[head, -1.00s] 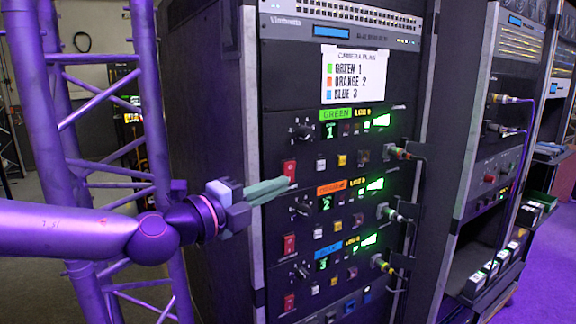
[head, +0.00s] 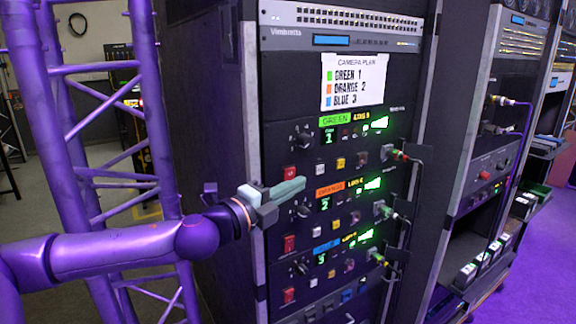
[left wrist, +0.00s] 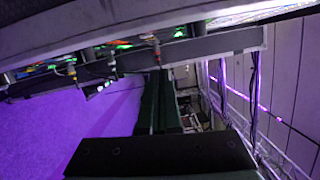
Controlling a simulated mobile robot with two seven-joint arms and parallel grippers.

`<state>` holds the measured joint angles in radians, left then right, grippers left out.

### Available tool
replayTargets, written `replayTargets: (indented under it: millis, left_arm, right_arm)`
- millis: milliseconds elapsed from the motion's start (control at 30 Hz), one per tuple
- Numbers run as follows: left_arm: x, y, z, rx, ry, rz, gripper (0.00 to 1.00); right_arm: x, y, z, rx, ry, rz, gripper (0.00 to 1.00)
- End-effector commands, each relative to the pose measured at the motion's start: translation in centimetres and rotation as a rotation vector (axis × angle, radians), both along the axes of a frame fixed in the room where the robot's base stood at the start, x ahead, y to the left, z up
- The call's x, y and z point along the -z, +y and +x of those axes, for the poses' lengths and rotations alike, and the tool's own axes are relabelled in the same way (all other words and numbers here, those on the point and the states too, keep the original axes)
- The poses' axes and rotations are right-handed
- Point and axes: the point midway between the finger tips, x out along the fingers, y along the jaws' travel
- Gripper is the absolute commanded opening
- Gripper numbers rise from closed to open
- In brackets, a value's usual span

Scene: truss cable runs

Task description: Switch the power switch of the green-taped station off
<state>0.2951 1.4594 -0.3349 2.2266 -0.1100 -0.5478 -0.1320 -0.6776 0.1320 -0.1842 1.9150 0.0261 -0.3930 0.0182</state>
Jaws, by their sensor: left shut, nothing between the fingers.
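The green-taped station is the top unit, with a green tape label (head: 334,119) and a lit display reading 1. Its red power switch (head: 289,172) sits low on the left of its panel; its setting is too small to tell. My left gripper (head: 303,182) is shut and empty, its fingers pointing right in front of the panel just below that switch. The fingers cover the area around the switch's lower edge; I cannot tell whether they touch it. In the left wrist view, the dark green fingers (left wrist: 160,100) lie beside the rack front. My right gripper is not in view.
Below are the orange-taped station (head: 330,188), with its red switch (head: 289,244), and the blue-taped station (head: 327,245), with its red switch (head: 289,295). Cables (head: 408,158) stick out on the right. A purple truss (head: 150,110) stands left of the rack.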

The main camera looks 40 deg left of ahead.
Motion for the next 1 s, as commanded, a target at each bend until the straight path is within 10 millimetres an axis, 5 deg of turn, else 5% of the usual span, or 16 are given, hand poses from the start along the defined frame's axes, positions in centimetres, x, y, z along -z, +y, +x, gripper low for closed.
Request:
replayTargets:
  millis: [167, 433, 1000]
  left_arm:
    - [-0.4, -0.7, 1.2, 0.010, -0.001, -0.002, 0.00]
    - [-0.4, 2.7, 2.4, 0.007, 0.001, 0.005, 0.00]
    - [-0.1, 3.7, 2.6, 0.005, 0.006, -0.002, 0.00]
  right_arm:
    - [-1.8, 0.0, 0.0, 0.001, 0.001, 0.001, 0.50]
    - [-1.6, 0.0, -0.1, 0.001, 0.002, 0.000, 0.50]
    - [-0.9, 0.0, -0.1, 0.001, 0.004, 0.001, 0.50]
